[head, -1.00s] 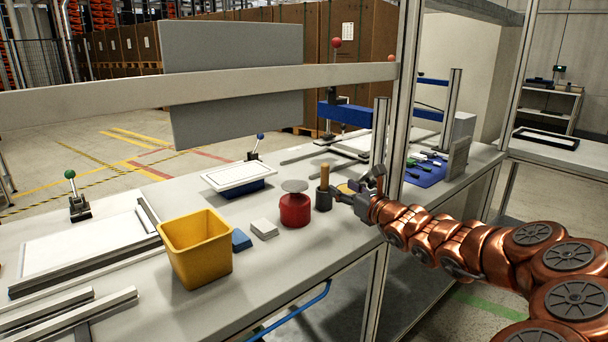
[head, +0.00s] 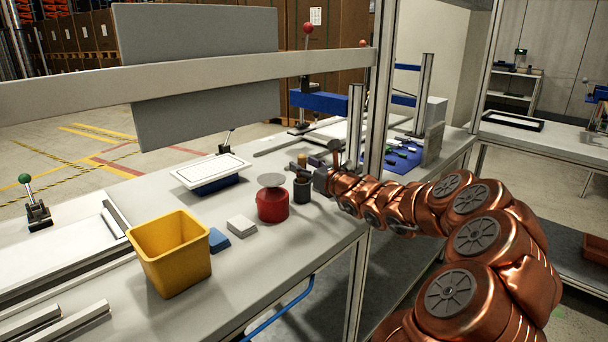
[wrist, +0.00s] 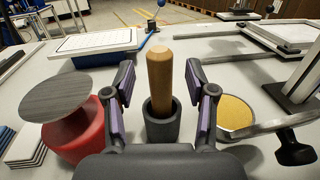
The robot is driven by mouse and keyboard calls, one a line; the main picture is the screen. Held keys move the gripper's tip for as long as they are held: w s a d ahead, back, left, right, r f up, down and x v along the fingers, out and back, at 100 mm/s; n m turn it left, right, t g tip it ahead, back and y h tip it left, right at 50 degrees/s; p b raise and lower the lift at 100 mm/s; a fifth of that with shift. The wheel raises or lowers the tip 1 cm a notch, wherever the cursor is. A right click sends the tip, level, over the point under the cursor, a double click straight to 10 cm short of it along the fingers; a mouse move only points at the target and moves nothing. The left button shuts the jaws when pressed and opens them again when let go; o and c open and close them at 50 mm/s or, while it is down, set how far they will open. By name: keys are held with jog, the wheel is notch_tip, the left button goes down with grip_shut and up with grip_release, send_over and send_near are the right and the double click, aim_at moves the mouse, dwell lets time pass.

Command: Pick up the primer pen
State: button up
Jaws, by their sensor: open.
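The primer pen appears to be the tan, round-topped cylinder (wrist: 159,70) standing upright in a dark cup (wrist: 161,128) in the wrist view. In the head view its top (head: 302,159) shows above the cup (head: 302,190), partly covered by my gripper. My gripper (wrist: 159,84) is open in the wrist view, with one finger on each side of the pen and a visible gap on both sides. In the head view my gripper (head: 309,170) is at the cup's rim height or just above. The pen's lower end is hidden in the cup.
A red pot with a grey disc top (head: 272,200) stands close left of the cup. A yellow round dish (wrist: 236,114) lies to the right. An upright post (head: 378,110) stands right.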

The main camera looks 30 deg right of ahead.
jog(key=shift+w+a+f, duration=0.1)
jog(key=shift+w, duration=0.9)
jog(key=shift+c, duration=0.4)
grip_shut()
